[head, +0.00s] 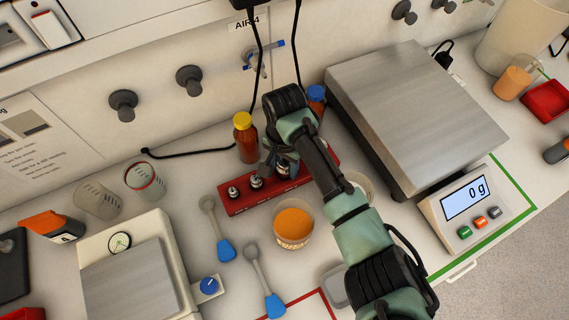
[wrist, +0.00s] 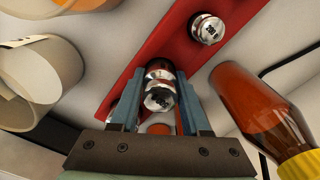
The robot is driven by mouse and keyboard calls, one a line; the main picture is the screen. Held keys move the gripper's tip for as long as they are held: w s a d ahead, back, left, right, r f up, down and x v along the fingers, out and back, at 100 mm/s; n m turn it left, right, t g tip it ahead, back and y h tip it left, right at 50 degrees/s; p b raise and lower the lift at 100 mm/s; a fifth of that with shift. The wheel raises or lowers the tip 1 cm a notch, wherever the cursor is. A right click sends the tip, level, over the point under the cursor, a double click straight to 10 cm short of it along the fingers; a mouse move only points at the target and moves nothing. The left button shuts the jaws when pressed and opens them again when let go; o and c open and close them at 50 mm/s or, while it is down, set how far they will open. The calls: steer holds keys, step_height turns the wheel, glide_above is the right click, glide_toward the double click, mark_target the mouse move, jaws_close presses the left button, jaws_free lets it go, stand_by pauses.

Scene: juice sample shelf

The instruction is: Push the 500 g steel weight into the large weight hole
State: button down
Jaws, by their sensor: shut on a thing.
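The red weight block (head: 240,207) lies on the bench, with small steel weights standing in it at its left end. My gripper (head: 279,160) is over the block's middle, pointing down. In the wrist view my gripper (wrist: 160,103) is shut on a shiny steel weight (wrist: 159,94), held between the two fingers at the block. Its marking is too small to read, and I cannot tell how deep it sits. Another steel weight (wrist: 208,28) stands in the block farther along. The large hole is not clearly visible; my fingers and arm cover that part.
An amber bottle with a yellow cap (head: 246,142) stands close behind the block. A cup of orange juice (head: 293,226) stands in front. A large scale (head: 420,110) reading 0 g is at right. Blue-handled spoons (head: 224,247) lie at front left.

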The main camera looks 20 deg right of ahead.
mark_target(284, 161)
steer(key=shift+c, duration=1.6)
jaws_free()
steer(key=shift+s+f, duration=0.1)
steer(key=shift+f, duration=0.2)
steer(key=shift+a, duration=0.1)
steer(key=shift+s+f, duration=0.1)
steer(key=shift+s, duration=0.1)
steer(key=r, duration=1.3)
steer(key=shift+w+r, duration=0.25)
steer(key=shift+r, duration=0.15)
